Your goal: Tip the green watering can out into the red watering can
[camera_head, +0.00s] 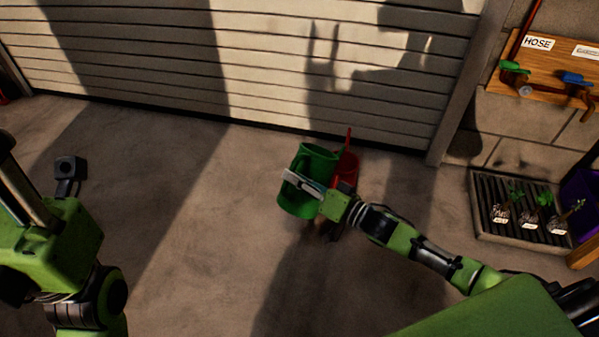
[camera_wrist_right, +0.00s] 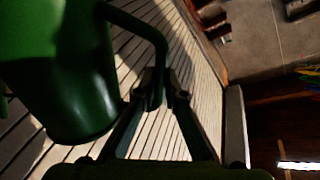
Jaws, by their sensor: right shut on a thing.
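The green watering can (camera_head: 313,160) is in the middle of the head view, in front of the shutter door, and looks tilted with its top toward the right. My right gripper (camera_head: 303,183) is shut on its handle (camera_wrist_right: 158,45). The can's body (camera_wrist_right: 65,70) fills the left of the wrist view. The red watering can (camera_head: 347,168) is just behind and right of the green can, largely hidden by it and my right gripper. Whether the two cans touch, I cannot tell. My left arm is at the left edge; its fingertips do not show.
A pale slatted shutter door (camera_head: 270,60) closes the back. At right are a tray of seedlings (camera_head: 482,222), a purple container (camera_head: 580,195) and a wooden hose board (camera_head: 545,82) on the block wall. The concrete floor (camera_head: 200,220) left of the cans is clear.

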